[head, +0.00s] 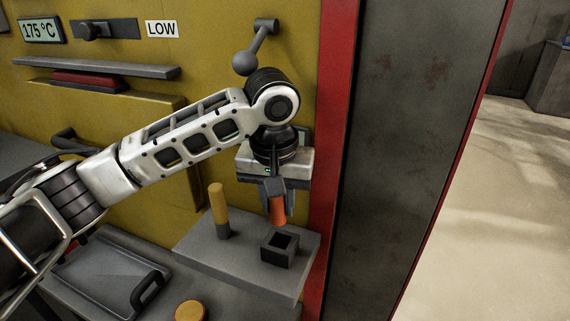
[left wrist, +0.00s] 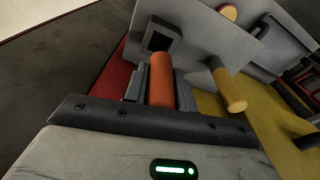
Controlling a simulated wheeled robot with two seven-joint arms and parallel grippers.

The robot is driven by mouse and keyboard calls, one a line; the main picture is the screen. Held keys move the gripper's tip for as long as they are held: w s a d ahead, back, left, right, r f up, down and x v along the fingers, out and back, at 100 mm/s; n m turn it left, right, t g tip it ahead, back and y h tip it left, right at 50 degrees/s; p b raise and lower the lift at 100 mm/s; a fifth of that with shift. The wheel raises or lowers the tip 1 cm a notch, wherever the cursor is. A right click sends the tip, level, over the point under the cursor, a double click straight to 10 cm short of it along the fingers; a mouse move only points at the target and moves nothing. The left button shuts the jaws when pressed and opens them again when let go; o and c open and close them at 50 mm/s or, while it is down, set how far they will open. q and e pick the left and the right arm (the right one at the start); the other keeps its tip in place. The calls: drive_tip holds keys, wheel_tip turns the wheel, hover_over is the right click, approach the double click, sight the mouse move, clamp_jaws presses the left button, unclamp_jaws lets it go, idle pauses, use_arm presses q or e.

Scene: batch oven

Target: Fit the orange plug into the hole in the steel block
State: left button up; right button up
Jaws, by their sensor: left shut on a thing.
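My left gripper (head: 277,195) is shut on the orange plug (head: 278,210). It holds the plug above the grey shelf, close to the steel block (head: 279,250). The block is a small dark square piece with a square hole in its top. The plug's lower end is above and apart from the block. In the left wrist view the plug (left wrist: 161,80) stands out between the fingers, and the block (left wrist: 160,38) with its dark hole shows just beyond the plug's end. The plug's upper part is hidden by the fingers. My right gripper is not in view.
A yellow peg (head: 218,210) stands upright on the grey shelf (head: 240,272), left of the block. A grey tray (head: 108,275) with a handle and an orange round knob (head: 190,311) lie lower left. A red post (head: 335,150) edges the shelf's right side. A ball-ended lever (head: 246,62) is above.

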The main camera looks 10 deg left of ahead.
sight(280, 221)
use_arm(q)
drive_tip(key=shift+w+d+r, duration=0.15)
drive_tip(key=shift+w+r, duration=0.1)
drive_tip(key=shift+r, duration=0.05)
drive_tip(key=shift+s, duration=0.15)
drive_tip(key=shift+r+p, duration=0.2)
drive_tip(key=shift+p, duration=0.75)
drive_tip(key=shift+s+f, duration=0.1)
drive_tip(key=shift+f, duration=2.9)
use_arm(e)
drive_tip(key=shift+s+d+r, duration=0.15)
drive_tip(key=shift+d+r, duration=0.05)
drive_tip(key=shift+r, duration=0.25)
